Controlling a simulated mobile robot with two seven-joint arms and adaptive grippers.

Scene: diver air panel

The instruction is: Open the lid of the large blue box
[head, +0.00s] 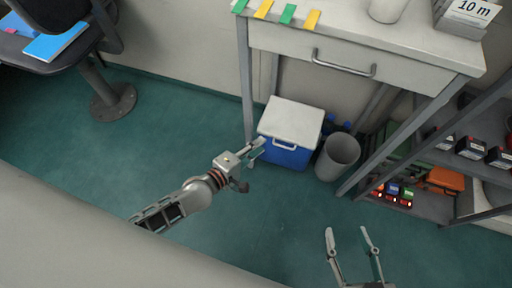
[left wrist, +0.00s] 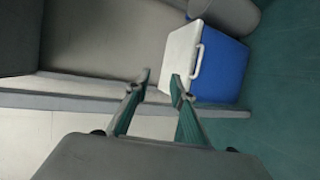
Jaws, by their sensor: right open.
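The large blue box (head: 285,157) stands on the floor beneath the workbench, with a white lid (head: 294,117) that lies closed on top and a white handle on its front. It also shows in the left wrist view as a blue body (left wrist: 222,68) with its white lid (left wrist: 179,50). My left gripper (head: 256,146) is at the left front edge of the box in the head view; whether it touches is unclear. In the left wrist view its fingers (left wrist: 160,82) are apart with nothing between them. My right gripper (head: 352,238) is open and empty, low in the head view.
A grey bin (head: 337,157) stands right of the box, with dark blue bottles behind it. The workbench (head: 400,72) overhangs the box, its leg (head: 244,80) close to the left. A shelf rack is at the right. The green floor in front is clear.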

